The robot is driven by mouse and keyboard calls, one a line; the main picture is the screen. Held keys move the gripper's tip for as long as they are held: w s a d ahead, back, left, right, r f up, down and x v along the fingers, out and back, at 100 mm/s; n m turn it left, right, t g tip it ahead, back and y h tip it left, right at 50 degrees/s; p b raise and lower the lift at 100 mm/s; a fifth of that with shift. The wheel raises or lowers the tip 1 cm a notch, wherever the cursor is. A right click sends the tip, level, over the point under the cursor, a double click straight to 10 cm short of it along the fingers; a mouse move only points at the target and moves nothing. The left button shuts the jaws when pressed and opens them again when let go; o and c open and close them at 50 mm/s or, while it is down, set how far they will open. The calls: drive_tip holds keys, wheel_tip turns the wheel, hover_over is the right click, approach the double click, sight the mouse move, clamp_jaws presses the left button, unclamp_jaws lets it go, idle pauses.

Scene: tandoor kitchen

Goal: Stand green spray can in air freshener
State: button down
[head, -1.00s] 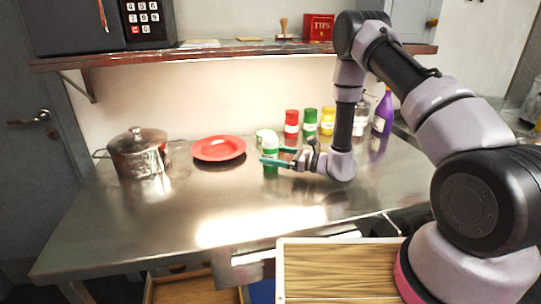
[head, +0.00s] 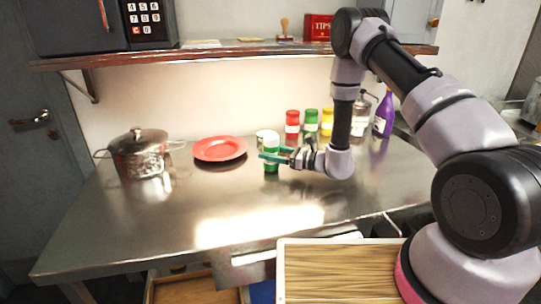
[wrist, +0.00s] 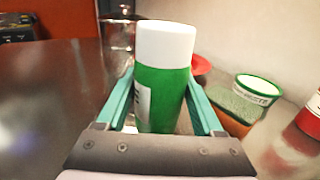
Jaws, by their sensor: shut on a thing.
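The green spray can (head: 271,164) has a white top and stands upright between the fingers of my gripper (head: 273,155). In the wrist view the can (wrist: 160,92) fills the space between the teal fingers of my gripper (wrist: 160,108), which is shut on it. I cannot tell whether its base touches the counter. Red (head: 292,122), green (head: 310,122) and yellow (head: 327,121) containers stand in a row at the back, right of the can. I cannot tell which thing or spot is the air freshener.
A red plate (head: 220,149) and a lidded steel pot (head: 139,157) stand left on the metal counter (head: 215,205). A white-and-green tub (wrist: 257,88) stands close behind the can, beside a green pad (wrist: 232,104). A purple bottle (head: 384,114) is back right. The counter's front is clear.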

sight(273, 135)
wheel_tip(273, 135, up, 8)
drive_tip(key=shift+f, duration=0.2)
drive_tip(key=shift+w+d+r+m+t, duration=0.3)
drive_tip(key=shift+w+d+r+t, duration=0.15)
drive_tip(key=shift+r, duration=0.2)
drive_tip(key=w+d+f+m+t+h, duration=0.2)
drive_tip(key=d+m+t+h, duration=0.25)
drive_tip(key=d, duration=0.55)
drive_tip(key=w+d+f+m+t+h, duration=0.1)
drive_tip(key=w+d+m+t+h, duration=0.25)
drive_tip(key=d+h, duration=0.4)
drive_tip(key=w+d+f+m+t+h, duration=0.25)
drive_tip(key=d+m+h, duration=0.2)
drive_tip(key=d, duration=0.75)
drive_tip(key=s+r, duration=0.3)
drive_tip(key=s, duration=0.3)
drive_tip(key=shift+d+r+m, duration=0.15)
drive_tip(key=shift+d+m, duration=0.2)
drive_tip(key=shift+m, duration=0.1)
drive_tip(key=shift+s+a+h, duration=0.1)
drive_tip(key=shift+a+h, duration=0.1)
drive_tip(key=shift+h, duration=0.05)
